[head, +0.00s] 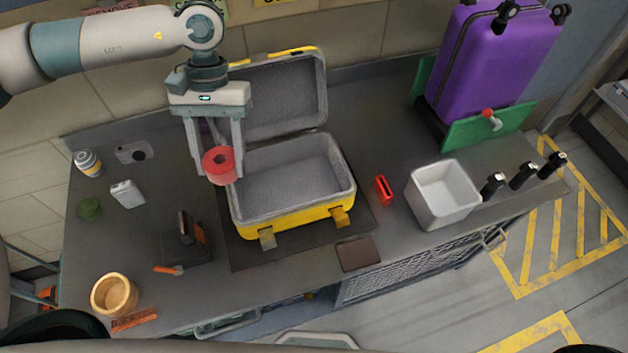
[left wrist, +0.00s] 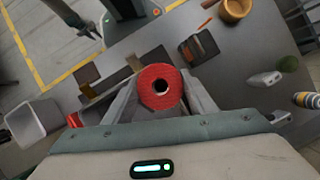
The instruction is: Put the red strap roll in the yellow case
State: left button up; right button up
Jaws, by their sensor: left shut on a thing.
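The red strap roll (head: 219,165) is held between the fingers of my left gripper (head: 214,160), which is shut on it. The roll also shows in the left wrist view (left wrist: 160,87), with its dark centre hole towards the camera. The yellow case (head: 291,224) lies open on the counter, its grey-lined lid raised at the back. The roll appears at the left edge of the case's open base in the head view; its height above the counter is hard to tell.
A white bin (head: 440,205) and a small red object (head: 383,190) are right of the case. A purple suitcase (head: 490,60) stands at back right.

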pick_arm(q)
jog(key=shift+w+d, duration=0.35)
jog(key=shift+d, duration=0.15)
pick_arm(e)
jog(key=shift+d, duration=0.2)
pick_arm(q)
jog(key=shift+a, duration=0.1)
